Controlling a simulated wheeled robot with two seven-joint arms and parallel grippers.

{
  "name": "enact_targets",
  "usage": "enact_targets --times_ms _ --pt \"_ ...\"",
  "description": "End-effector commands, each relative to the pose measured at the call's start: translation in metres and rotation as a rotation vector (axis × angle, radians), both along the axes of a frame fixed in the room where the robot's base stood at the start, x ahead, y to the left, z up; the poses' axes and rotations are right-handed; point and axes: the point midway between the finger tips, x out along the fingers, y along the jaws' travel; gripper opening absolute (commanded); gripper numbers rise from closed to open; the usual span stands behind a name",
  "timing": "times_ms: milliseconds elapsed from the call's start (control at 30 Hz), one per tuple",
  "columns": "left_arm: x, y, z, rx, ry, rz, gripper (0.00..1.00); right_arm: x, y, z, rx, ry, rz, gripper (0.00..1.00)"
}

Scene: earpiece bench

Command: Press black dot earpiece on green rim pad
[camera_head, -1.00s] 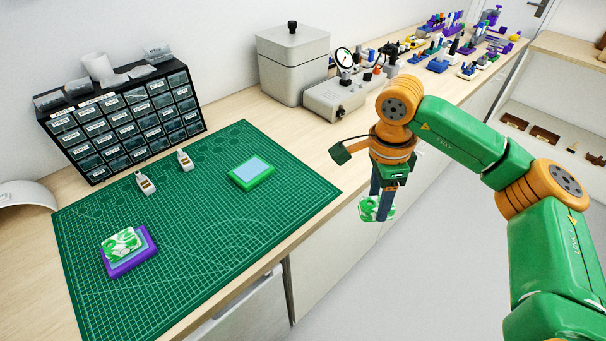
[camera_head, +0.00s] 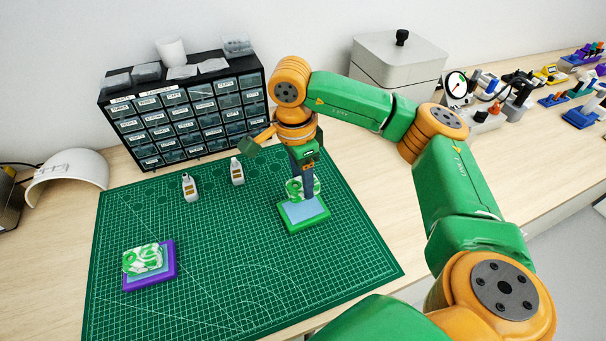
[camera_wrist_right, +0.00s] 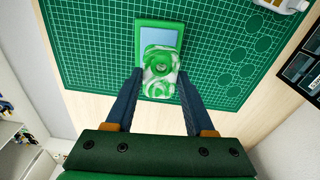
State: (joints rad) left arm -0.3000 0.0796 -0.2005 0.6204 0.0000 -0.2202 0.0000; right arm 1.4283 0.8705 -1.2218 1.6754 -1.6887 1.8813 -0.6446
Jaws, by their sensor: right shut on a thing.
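My right gripper (camera_head: 302,184) is shut on a green-and-white marbled earpiece (camera_head: 293,190), which also shows between the fingers in the right wrist view (camera_wrist_right: 158,80). I cannot make out a black dot on it. The green rim pad (camera_head: 304,222), with a light blue middle, lies on the mat under the held earpiece. In the right wrist view the earpiece overlaps the near part of the green rim pad (camera_wrist_right: 139,40); its far part is uncovered. The earpiece looks a little above the pad, but contact is hard to tell. My left gripper is not in view.
A similar marbled earpiece (camera_head: 143,258) sits on a purple-rimmed pad (camera_head: 168,275) at the left of the green cutting mat (camera_head: 230,285). Two small bottles (camera_head: 190,187) (camera_head: 237,171) stand near a drawer cabinet (camera_head: 185,120) behind. The mat's front middle is clear.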

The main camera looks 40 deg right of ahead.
Motion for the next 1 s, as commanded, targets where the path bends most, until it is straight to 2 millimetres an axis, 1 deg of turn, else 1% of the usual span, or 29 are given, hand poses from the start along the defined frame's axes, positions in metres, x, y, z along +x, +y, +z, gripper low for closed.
enact_targets --times_ms 333,467,733,833,1000 --pt "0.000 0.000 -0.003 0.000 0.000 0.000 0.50 0.000 0.000 -0.002 -0.001 0.001 0.000 0.00" --pt "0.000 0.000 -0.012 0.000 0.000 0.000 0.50 0.000 0.000 -0.012 -0.001 0.000 0.000 0.00" --pt "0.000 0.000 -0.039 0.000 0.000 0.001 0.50 0.000 0.000 -0.043 0.000 0.001 0.000 0.00" --pt "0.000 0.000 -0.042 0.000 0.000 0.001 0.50 0.000 0.000 -0.047 0.000 0.001 0.000 0.00" --pt "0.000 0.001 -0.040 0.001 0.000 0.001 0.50 0.000 0.000 -0.045 0.000 0.000 0.000 0.00"
